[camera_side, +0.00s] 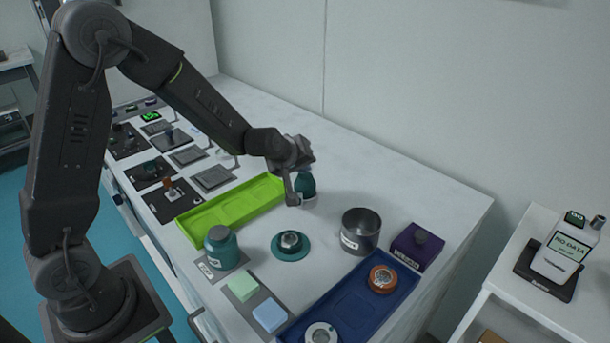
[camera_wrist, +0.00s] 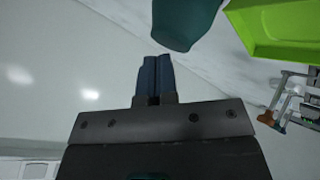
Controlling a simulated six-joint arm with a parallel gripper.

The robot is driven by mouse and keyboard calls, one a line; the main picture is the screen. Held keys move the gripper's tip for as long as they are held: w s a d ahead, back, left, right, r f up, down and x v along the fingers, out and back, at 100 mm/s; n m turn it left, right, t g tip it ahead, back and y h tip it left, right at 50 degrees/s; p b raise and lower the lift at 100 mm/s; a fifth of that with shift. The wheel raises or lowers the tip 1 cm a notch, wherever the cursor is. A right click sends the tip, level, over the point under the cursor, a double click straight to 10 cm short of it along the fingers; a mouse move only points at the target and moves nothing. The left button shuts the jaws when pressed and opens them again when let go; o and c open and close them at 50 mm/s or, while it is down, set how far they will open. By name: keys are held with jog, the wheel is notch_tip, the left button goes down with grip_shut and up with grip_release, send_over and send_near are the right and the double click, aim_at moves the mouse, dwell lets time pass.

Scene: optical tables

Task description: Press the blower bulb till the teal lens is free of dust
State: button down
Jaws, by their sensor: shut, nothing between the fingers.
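The blower bulb (camera_side: 306,184) looks to be the teal rounded thing on a pale base, past the right end of the green tray. My gripper (camera_side: 292,199) points down just left of it in the side view, and partly covers it. In the wrist view my gripper (camera_wrist: 157,73) is shut and empty, with a teal body (camera_wrist: 187,20), likely the bulb, just beyond its fingertips. I cannot tell whether they touch. The teal lens (camera_side: 290,243) sits in a wide teal ring on the table; any dust on it is too small to tell.
A lime green tray (camera_side: 194,228) lies left of the bulb. A teal jar (camera_side: 221,250), a metal cup (camera_side: 361,238), a purple box (camera_side: 417,250) and a blue tray (camera_side: 338,301) with two round mounts surround the lens. The table behind the bulb is clear.

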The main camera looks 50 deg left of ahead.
aim_at(302, 175)
jog(key=shift+f, duration=0.85)
dwell(0.8)
jog(key=shift+r, duration=1.3)
jog(key=shift+r, duration=2.5)
